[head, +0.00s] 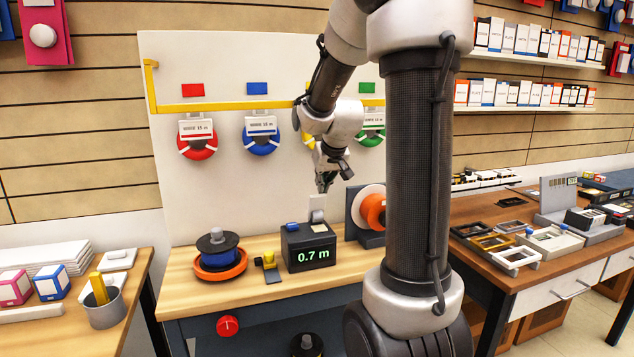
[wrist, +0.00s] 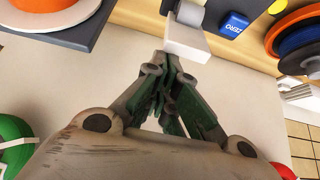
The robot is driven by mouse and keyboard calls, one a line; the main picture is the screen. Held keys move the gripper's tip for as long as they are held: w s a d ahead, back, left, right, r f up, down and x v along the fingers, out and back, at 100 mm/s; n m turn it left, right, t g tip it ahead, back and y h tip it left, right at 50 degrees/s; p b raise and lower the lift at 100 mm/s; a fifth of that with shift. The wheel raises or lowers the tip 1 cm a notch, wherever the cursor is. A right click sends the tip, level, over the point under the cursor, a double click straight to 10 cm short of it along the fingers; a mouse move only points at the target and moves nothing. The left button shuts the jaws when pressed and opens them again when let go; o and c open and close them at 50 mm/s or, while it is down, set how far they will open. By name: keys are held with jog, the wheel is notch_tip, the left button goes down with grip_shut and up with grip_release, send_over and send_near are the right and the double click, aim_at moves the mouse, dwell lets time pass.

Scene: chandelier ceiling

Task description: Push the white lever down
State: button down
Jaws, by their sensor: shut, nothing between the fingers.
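The white lever (head: 317,205) stands upright at the top of a black measuring box (head: 309,252) whose green display reads 0.7 m. In the wrist view the white lever (wrist: 187,42) shows as a pale block on a grey pivot, just beyond my fingertips. My gripper (head: 323,187) points down, close above the lever's top end. In the wrist view my gripper (wrist: 165,58) has its fingers together and nothing between them. The fingertips appear at the lever's edge; I cannot tell whether they touch it.
A blue ZERO button (wrist: 234,23) sits beside the lever on the box. An orange spool on a dark stand (head: 370,210) is close on the right. A blue spool (head: 217,247) and a small yellow-topped device (head: 269,262) stand left. A white backboard (head: 225,55) rises behind.

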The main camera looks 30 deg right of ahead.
jog(key=shift+s+a, duration=0.1)
jog(key=shift+s, duration=0.25)
jog(key=shift+w, duration=0.1)
jog(key=shift+s+a+r, duration=0.2)
jog(key=shift+s+r, duration=0.1)
jog(key=shift+s, duration=0.45)
jog(key=shift+s, duration=0.1)
